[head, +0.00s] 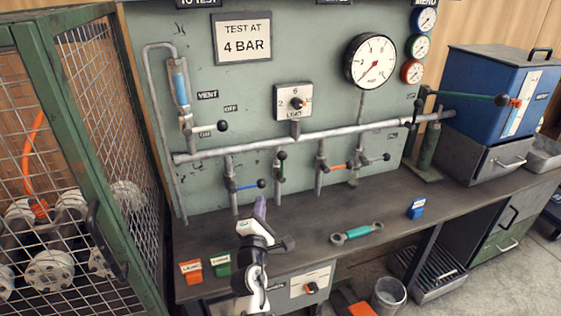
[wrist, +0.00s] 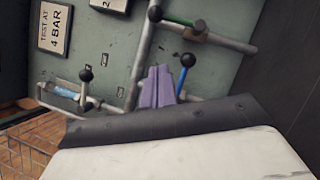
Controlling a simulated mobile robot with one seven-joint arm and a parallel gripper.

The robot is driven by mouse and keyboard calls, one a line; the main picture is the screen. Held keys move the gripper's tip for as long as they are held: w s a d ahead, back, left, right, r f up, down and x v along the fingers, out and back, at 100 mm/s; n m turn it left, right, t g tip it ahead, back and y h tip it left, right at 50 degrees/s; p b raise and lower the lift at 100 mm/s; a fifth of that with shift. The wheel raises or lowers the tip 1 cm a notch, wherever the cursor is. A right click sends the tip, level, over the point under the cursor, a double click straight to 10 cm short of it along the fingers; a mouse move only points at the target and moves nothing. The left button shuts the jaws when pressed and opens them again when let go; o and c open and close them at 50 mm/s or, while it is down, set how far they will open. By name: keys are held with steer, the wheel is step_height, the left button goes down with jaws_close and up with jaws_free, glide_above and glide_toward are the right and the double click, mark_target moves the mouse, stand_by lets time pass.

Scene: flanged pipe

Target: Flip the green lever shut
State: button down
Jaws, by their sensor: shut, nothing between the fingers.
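The green lever (head: 281,166) is on the second of the short pipes below the long grey pipe. Its handle stands upright, in line with its pipe, with a black ball at the top. In the wrist view the green lever (wrist: 179,20) lies near the top edge, ball to the left because that picture is turned. My gripper (head: 260,203) has its purple fingers shut and empty. It is in front of the panel, below and left of the green lever, apart from it. The fingers also show in the wrist view (wrist: 157,84).
The blue lever (head: 247,185) sticks out sideways close above my fingertips. An orange lever (head: 334,167) is right of the green one. A teal-handled wrench (head: 356,233) and a blue block (head: 416,208) lie on the bench. A mesh cage (head: 110,140) stands at left.

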steer(key=shift+d+f, duration=0.1)
steer(key=shift+f, duration=0.05)
steer(key=p, duration=0.1)
glide_toward(281, 166)
steer(key=w+a+r, duration=0.2)
steer(key=w+a, duration=0.1)
steer(key=a, duration=0.1)
steer(key=shift+w+d+r+p, duration=0.45)
steer(key=shift+w+d+p, duration=0.2)
steer(key=shift+w+d, duration=0.15)
steer(key=shift+w+d+r+p, duration=0.45)
steer(key=shift+w+d+p, duration=0.15)
steer(key=shift+w+d, duration=0.2)
